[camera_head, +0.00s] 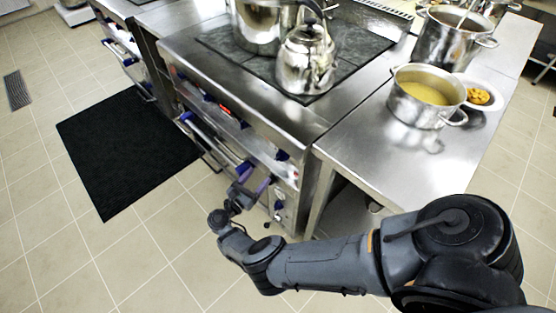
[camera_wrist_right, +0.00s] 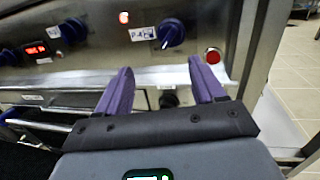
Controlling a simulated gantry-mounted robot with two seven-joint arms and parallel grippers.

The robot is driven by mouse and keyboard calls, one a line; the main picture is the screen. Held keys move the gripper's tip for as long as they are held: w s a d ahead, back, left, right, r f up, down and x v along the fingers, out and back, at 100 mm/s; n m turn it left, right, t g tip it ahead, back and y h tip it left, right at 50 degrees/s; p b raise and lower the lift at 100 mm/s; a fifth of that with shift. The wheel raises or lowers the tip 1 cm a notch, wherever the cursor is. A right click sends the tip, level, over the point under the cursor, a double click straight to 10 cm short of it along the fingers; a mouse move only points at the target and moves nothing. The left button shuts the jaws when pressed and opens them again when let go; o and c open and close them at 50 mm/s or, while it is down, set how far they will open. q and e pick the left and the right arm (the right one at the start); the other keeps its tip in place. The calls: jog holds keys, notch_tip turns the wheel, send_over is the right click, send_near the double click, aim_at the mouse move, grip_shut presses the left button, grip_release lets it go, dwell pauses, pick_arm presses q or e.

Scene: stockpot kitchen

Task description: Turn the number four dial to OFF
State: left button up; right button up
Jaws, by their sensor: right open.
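A dark blue dial (camera_wrist_right: 171,33) sits on the steel front panel in the right wrist view, beside a white label (camera_wrist_right: 143,33) that seems to read P-4. The dial's exact pointer setting is too small to read. My right gripper (camera_wrist_right: 161,68) has two purple fingers, spread apart with nothing between them. Its fingertips are below the dial in that view and apart from it. In the head view my right gripper (camera_head: 250,188) is low in front of the stove's front. My left gripper is not in view.
Another blue dial (camera_wrist_right: 73,30) and a red display (camera_wrist_right: 36,49) are to the left on the panel. A red button (camera_wrist_right: 213,56) is at its right. A kettle (camera_head: 306,62) stands on the stove; a pot of soup (camera_head: 405,112) stands on the right counter.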

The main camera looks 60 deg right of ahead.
aim_at(276, 160)
jog(key=d+m, duration=0.1)
jog(key=d, duration=0.2)
jog(key=s+d+r+m+g, duration=0.1)
jog(key=d, duration=0.1)
jog(key=s+d+p, duration=0.1)
jog(key=d, duration=0.2)
jog(key=shift+s+d+r+m+g+y, duration=0.15)
jog(key=shift+d+m+g+y, duration=0.2)
jog(key=shift+m+g+y, duration=0.05)
jog(key=shift+s+d, duration=0.15)
jog(key=shift+d, duration=0.5)
jog(key=c, duration=1.1)
jog(key=shift+o, duration=0.2)
